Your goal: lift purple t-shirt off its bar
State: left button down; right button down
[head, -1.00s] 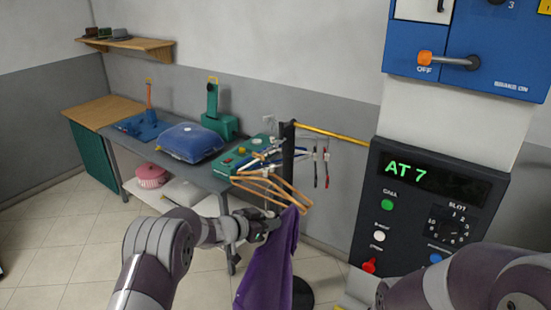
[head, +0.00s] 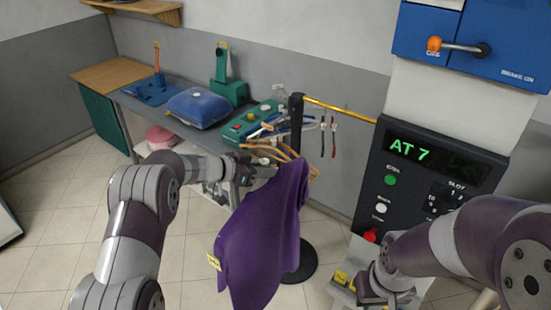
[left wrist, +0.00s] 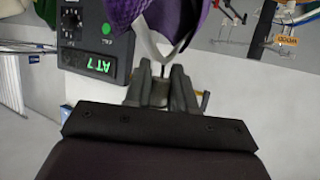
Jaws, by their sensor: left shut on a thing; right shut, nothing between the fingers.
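The purple t-shirt (head: 262,240) hangs in front of the black post, with a yellow tag (head: 213,261) at its lower left. My left gripper (head: 246,172) is at the shirt's upper left. The left wrist view is roughly upside down; there the left fingers (left wrist: 160,84) are shut on a pale hanger (left wrist: 151,42), whose arms run into the purple cloth (left wrist: 170,18). Where its hook sits relative to the brass bar (head: 340,108) is hidden. My right gripper (head: 374,292) is shut and empty at the lower right, well away from the shirt.
Wooden hangers (head: 268,150) crowd close behind the shirt at the black post (head: 297,130). A grey table (head: 135,104) with a blue cushion (head: 199,107) stands behind my left arm. The dark control panel (head: 425,180) is on the right. Floor is free at lower left.

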pick_arm(q)
jog(key=s+a+b, duration=0.4)
jog(key=s+a, duration=0.4)
jog(key=s, duration=0.3)
jog(key=s+a+b, duration=0.5)
jog(key=s+a, duration=0.3)
jog(key=s, duration=0.2)
jog(key=shift+s, duration=0.4)
jog(key=shift+d, duration=0.1)
